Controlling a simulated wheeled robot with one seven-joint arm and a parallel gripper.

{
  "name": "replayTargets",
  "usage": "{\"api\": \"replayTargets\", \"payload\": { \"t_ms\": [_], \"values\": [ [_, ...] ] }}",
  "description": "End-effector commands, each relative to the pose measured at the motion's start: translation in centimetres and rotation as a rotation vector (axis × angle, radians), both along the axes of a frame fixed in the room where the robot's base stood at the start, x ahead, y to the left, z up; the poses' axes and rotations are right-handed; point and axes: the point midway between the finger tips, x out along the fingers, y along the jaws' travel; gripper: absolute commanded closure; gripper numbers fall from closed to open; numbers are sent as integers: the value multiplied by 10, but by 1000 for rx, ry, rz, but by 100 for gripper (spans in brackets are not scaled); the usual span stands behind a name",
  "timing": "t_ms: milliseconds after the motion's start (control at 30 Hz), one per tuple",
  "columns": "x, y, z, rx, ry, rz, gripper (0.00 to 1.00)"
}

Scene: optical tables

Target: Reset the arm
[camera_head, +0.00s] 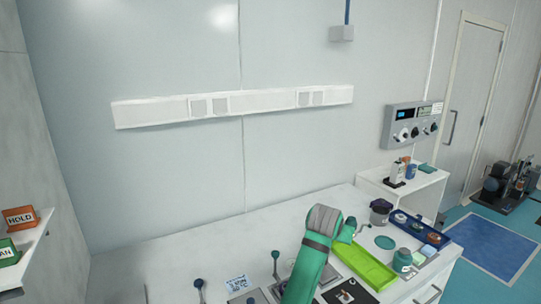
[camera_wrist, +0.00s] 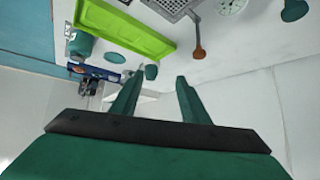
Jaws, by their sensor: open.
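My gripper (camera_wrist: 155,88) is open in the wrist view, with its two green fingers apart and nothing between them. My green arm with a grey band shows in the head view, raised over the white bench (camera_head: 220,245).
A bright green tray (camera_head: 362,265) lies right of my arm; it also shows in the wrist view (camera_wrist: 120,32). Beyond it are a dark blue tray (camera_head: 425,230) with small items and a green jar (camera_head: 402,260). Levers (camera_head: 198,284) stand at the bench front.

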Motion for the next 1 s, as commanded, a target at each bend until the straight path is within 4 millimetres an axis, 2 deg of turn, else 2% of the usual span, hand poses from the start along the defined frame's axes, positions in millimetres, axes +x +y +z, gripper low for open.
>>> {"api": "replayTargets", "payload": {
  "t_ms": [33,200,367,400,533,600,733,867,1000],
  "values": [
    [-8,-33,-1,-22,-41,-43,59],
    [-42,-128,8,-126,-182,-166,59],
    [-90,-206,17,-249,-292,-279,59],
    [-105,-224,19,-285,-315,-307,59],
    [-160,-272,21,-425,-382,-381,59],
    [-183,-281,19,-494,-405,-393,59],
    [-207,-278,4,-584,-421,-375,59],
    [-220,-262,-17,-640,-421,-327,59],
    [-228,-234,-45,-678,-420,-256,59]
  ]
}}
